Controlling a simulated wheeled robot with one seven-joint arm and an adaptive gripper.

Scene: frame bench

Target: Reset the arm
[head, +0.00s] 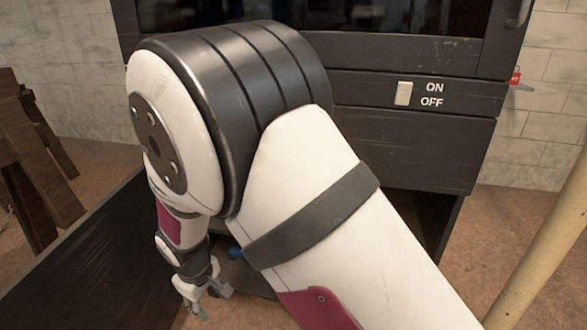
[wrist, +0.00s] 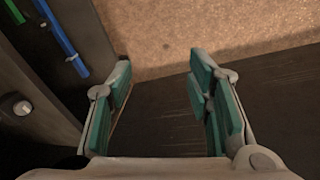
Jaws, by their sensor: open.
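My gripper (wrist: 160,85) is open and empty in the wrist view, its two teal-padded fingers spread apart with nothing between them. Beyond the fingers are a dark surface and a speckled tan floor. In the head view my gripper (head: 207,297) hangs low at the left of centre, beneath my bent arm. My arm crosses the middle of the head view and hides much of what lies behind it.
A dark cabinet (head: 430,150) with an ON/OFF switch (head: 403,93) stands behind my arm. A dark panel (head: 85,265) is at lower left, wooden boards (head: 38,165) at far left, a pale pole (head: 540,240) at right. Blue (wrist: 62,38) and green (wrist: 14,12) strips show in the wrist view.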

